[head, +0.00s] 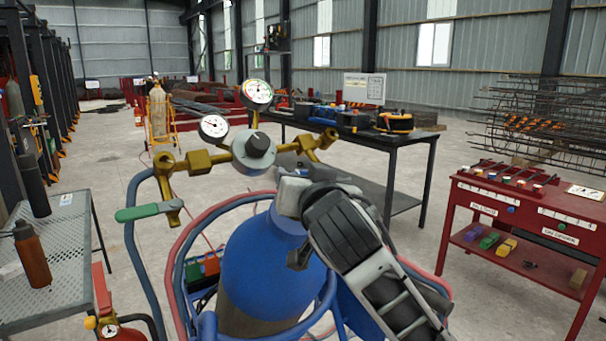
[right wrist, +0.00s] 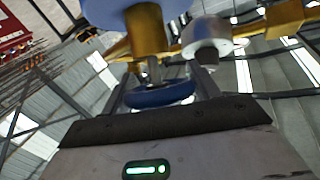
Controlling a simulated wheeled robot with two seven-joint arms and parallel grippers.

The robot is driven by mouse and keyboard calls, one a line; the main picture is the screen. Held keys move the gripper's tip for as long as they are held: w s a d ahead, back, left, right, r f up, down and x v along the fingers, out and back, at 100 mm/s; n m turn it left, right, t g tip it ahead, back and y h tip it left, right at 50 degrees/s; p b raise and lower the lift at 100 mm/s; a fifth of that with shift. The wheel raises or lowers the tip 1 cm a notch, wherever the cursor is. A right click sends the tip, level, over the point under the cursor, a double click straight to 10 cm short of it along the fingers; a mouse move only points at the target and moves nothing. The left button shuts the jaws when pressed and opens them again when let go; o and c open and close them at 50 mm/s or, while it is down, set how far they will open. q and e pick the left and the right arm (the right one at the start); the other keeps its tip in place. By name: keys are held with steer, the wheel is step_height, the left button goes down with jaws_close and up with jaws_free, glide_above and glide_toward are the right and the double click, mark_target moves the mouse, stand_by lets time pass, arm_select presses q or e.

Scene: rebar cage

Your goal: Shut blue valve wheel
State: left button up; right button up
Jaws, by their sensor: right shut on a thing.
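The blue gas cylinder (head: 262,262) stands upright in the middle of the head view, with a brass regulator (head: 253,150) and two round gauges above it. My right gripper (head: 291,190) comes in from the lower right and is at the valve on top of the cylinder. In the right wrist view the blue valve wheel (right wrist: 160,97) lies between the two fingers, which are shut on it, beside the brass valve body (right wrist: 147,30). In the head view the gripper hides the wheel. My left gripper is not in view.
Hoses and a blue frame surround the cylinder. A green-handled torch valve (head: 148,211) juts out at left. A mesh table (head: 60,245) stands at left, a red bench (head: 455,225) at right and a dark worktable (head: 400,146) behind. Concrete floor lies between them.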

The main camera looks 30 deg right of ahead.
steer(key=shift+m+g+h, duration=0.4)
steer(key=shift+m+h, duration=0.4)
steer(key=shift+m, duration=0.1)
steer(key=shift+d+h, duration=0.15)
steer(key=shift+h, duration=0.15)
steer(key=o, duration=1)
steer(key=shift+c, duration=0.2)
steer(key=shift+s, duration=0.1)
